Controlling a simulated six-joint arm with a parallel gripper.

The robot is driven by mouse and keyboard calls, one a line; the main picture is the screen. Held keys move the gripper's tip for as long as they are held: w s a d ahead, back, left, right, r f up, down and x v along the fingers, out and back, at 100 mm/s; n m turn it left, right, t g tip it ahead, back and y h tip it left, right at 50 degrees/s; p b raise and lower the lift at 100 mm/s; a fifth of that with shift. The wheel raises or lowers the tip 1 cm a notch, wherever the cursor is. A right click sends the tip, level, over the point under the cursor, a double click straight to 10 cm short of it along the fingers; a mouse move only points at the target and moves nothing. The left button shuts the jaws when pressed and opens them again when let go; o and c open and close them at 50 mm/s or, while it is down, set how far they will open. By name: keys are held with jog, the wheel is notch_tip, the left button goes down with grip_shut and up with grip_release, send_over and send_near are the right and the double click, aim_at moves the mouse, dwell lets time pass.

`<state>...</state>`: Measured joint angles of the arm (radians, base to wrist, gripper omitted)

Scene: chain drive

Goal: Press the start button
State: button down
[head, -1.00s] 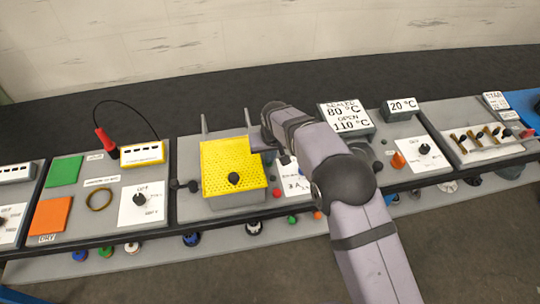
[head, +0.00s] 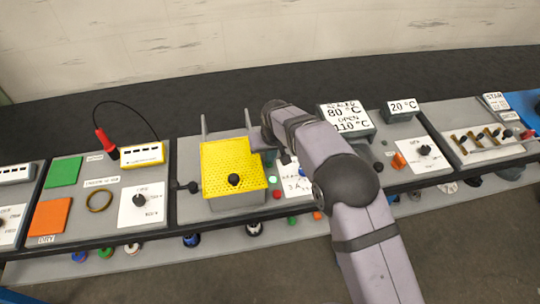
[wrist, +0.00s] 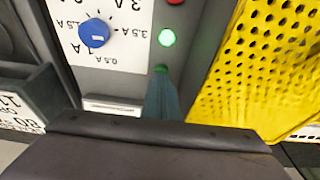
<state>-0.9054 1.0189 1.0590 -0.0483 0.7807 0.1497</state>
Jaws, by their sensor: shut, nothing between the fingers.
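In the wrist view a green button (wrist: 160,69) sits on the grey panel, right at the tips of my gripper (wrist: 162,76). My gripper is shut and empty, pointing at the button. The fingertips cover part of it, and I cannot tell how deep it is pressed. A round lamp (wrist: 167,38) beside it glows bright green, and it also glows in the head view (head: 276,180). In the head view my gripper (head: 264,146) is beside the yellow perforated cover, its tips mostly hidden by my arm.
The yellow perforated cover (wrist: 262,75) stands close beside my fingers. A red button (head: 277,195) lies on the lamp's other side. A blue knob (wrist: 95,32) sits on a white current scale. A temperature sign (head: 346,117) stands to the right.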

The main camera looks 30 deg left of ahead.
jog(key=b+v, duration=0.3)
jog(key=v, duration=0.9)
jog(key=shift+w+a+b, duration=0.2)
jog(key=shift+a+b, duration=0.05)
jog(key=shift+b, duration=0.05)
jog(key=shift+r, duration=0.1)
